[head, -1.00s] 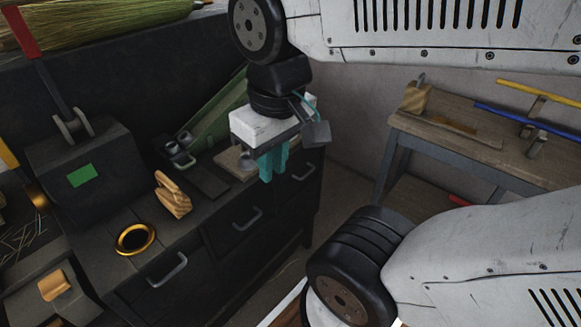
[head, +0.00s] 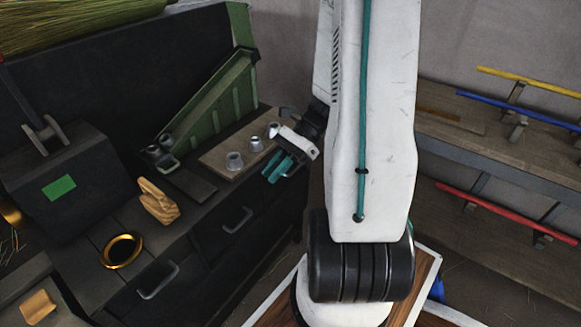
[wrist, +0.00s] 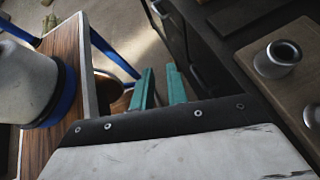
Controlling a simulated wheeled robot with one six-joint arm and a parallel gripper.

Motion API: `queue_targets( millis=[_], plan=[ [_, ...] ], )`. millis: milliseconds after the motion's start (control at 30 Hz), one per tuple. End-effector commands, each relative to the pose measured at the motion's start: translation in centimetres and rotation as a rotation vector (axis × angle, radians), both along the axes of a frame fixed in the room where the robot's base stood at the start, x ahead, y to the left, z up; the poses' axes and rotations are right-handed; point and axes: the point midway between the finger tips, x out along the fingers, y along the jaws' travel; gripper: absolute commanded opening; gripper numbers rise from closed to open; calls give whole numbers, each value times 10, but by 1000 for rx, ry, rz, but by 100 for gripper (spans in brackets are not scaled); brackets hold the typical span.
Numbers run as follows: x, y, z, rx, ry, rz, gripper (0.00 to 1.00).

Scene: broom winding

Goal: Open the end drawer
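The dark cabinet has drawers along its front. One drawer handle (head: 158,282) is at the lower left and another handle (head: 237,218) is in the middle. The end drawer's front, at the right end, is mostly dark and behind my gripper, so I cannot make out its handle in the head view. My gripper (head: 273,175) is open and empty, near the cabinet's right end. In the wrist view its two teal fingers (wrist: 160,92) stand apart with nothing between them. A metal handle (wrist: 158,8) shows at the top of that view, ahead of the fingertips.
A wooden board (head: 218,160) with metal cups lies on the cabinet top close to my gripper. A green sloped chute (head: 215,100), a wooden block (head: 158,203) and a brass ring (head: 122,252) are also there. A bench with coloured rods (head: 525,110) stands right.

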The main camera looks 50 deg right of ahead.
Motion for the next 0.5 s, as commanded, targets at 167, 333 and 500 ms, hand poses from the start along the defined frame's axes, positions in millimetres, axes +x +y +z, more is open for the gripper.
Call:
queue_targets(
  millis=[167,333,500],
  plan=[
    [15,-50,-58,279,209,-477,15],
    [22,-107,-121,600,420,-938,15],
    [22,-170,-184,989,628,-1367,15]
  ],
)
